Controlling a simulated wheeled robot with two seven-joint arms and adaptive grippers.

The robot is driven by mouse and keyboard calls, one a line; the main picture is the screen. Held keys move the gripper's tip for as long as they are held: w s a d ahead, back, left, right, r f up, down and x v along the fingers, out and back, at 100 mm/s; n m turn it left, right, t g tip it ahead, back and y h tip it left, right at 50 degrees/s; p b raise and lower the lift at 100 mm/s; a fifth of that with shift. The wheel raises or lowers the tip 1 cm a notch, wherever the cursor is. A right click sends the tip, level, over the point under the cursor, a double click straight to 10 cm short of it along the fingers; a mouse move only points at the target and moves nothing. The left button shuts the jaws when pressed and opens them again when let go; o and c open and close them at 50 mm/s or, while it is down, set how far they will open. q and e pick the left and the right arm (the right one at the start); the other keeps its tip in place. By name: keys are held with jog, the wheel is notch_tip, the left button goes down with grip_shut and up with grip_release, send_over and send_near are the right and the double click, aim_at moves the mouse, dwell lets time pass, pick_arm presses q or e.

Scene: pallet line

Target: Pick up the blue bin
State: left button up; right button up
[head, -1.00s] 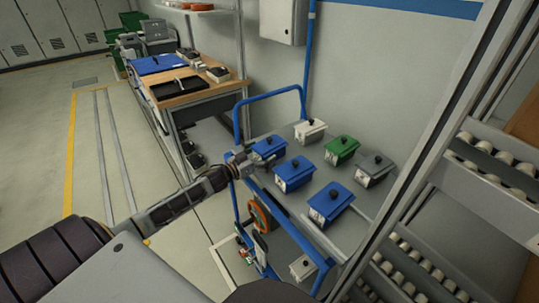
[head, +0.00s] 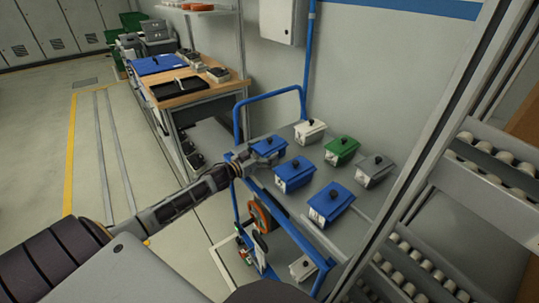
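Three blue bins with dark knobs on their lids stand on the grey top of a blue-framed cart (head: 322,257). The far-left blue bin (head: 270,147) is partly covered by my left gripper (head: 254,158), whose fingers are at its near left side. The fingers are too small to tell if they are open or shut, or if they touch the bin. The middle blue bin (head: 294,176) and the front blue bin (head: 330,203) stand clear of it. My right gripper is not in view.
A white bin (head: 310,131), a green bin (head: 342,151) and a grey bin (head: 373,170) stand behind the blue ones. A roller rack (head: 490,180) rises on the right. A wooden-topped workbench (head: 215,88) stands beyond, with open floor at left.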

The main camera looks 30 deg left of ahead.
pick_arm(q)
jog(key=c, duration=0.7)
jog(key=shift+r, duration=0.1)
jog(key=shift+c, duration=0.5)
jog(key=shift+r, duration=0.15)
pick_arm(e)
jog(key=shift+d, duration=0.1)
pick_arm(q)
jog(key=shift+r, duration=0.95)
notch_tip(320, 180, up, 6)
jog(key=shift+r+p, duration=0.15)
jog(key=shift+p, duration=0.5)
jog(key=shift+r, duration=0.75)
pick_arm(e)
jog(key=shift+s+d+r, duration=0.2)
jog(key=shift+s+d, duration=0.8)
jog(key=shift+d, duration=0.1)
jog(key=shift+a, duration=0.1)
